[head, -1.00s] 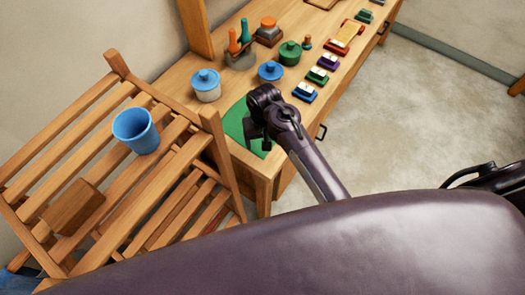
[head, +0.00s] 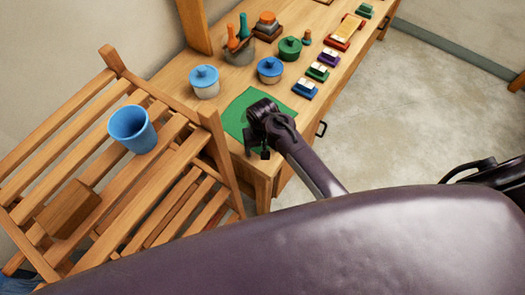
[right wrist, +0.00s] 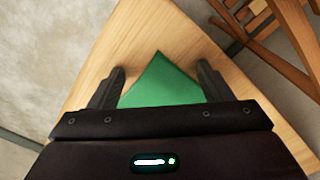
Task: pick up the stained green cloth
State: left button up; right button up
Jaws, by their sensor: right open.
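The green cloth (head: 242,105) lies flat on the near end of the wooden bench top. No stain can be made out on it. My right gripper (head: 257,152) is over the cloth's near edge, close to the bench's near end, and its arm hides part of the cloth. In the right wrist view the gripper (right wrist: 160,70) is open and empty. A corner of the cloth (right wrist: 163,82) shows between its two fingers, and the gripper body hides the rest. I cannot tell how high the fingers are above the cloth. My left gripper is not in view.
Another blue-lidded pot (head: 270,70), a green pot (head: 289,49) and several small coloured blocks are farther along.

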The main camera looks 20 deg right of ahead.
jog(key=shift+c, duration=0.3)
grip_shut()
dwell(0.6)
notch_tip(320, 180, up, 12)
jog(key=shift+p, duration=0.45)
